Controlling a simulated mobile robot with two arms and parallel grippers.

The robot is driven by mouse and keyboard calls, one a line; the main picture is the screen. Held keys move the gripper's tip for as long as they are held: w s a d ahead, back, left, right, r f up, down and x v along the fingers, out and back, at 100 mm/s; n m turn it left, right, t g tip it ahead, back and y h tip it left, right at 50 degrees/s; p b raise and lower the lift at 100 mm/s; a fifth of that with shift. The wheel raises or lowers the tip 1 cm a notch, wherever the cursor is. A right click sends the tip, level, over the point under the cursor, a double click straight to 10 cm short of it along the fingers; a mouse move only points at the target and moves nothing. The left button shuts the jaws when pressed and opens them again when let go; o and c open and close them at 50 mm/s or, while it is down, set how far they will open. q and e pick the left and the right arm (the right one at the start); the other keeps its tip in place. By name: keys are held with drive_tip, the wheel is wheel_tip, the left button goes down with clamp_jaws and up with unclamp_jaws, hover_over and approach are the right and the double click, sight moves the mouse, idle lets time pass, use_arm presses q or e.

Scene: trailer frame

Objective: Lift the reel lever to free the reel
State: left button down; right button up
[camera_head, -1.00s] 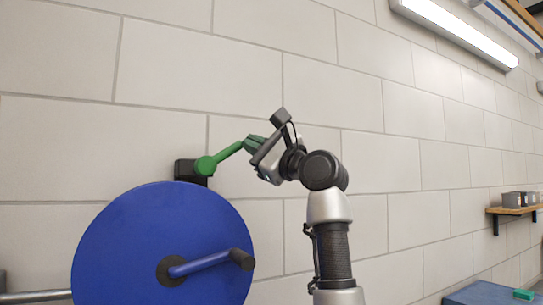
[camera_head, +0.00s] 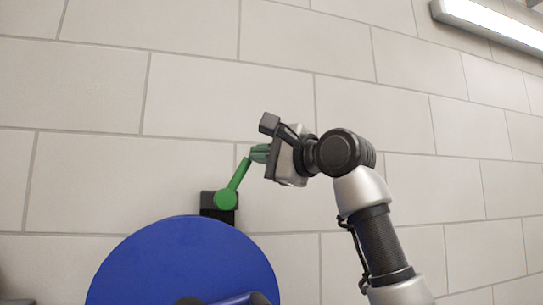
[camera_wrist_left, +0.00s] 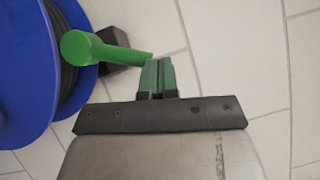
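The green reel lever (camera_head: 236,186) pivots on a black block (camera_head: 208,205) on the wall, above the blue reel (camera_head: 185,262). It points steeply up and to the right. My left gripper (camera_head: 259,153) is at the lever's upper end. In the left wrist view its two green fingers (camera_wrist_left: 157,76) are close together, and the lever (camera_wrist_left: 105,50) runs from upper left to beside the fingertips. The lever's end appears to touch the left finger's side; I see no lever between the fingers. The reel's lower part is out of the head view. My right gripper is not in view.
A pale block wall (camera_head: 190,100) fills the background. A lamp (camera_head: 495,28) hangs at the upper right. The wall area above and left of the lever is clear. The reel's crank (camera_head: 235,299) shows at the bottom edge.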

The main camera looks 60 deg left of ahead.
use_arm(q)
drive_tip(key=shift+s+a, duration=0.15)
drive_tip(key=shift+s, duration=0.05)
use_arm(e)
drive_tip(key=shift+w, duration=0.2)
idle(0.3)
